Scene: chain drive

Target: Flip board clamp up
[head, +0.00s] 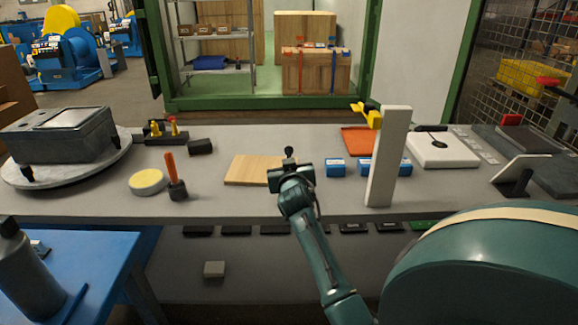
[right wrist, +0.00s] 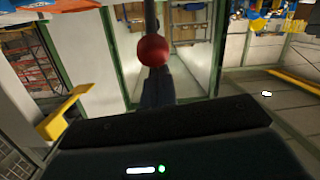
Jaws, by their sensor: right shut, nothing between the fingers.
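A flat wooden board (head: 248,170) lies on the grey bench in the head view. My right gripper (head: 289,162) is over its right edge and hides part of it. A red ball knob (right wrist: 153,50) on a dark upright rod shows in the right wrist view, in line with my gripper's shut fingers (right wrist: 157,86). It looks like the clamp's handle, but the clamp body is hidden. I cannot tell whether the fingers touch the knob. Nothing is between the fingers. My left gripper is in neither view.
A white post (head: 388,158) stands right of my gripper, with a yellow piece (head: 366,115) near its top. Blue boxes (head: 335,168) sit close by. An orange-handled tool (head: 171,168) and a yellow-topped disc (head: 148,181) are to the left. The bench front is mostly clear.

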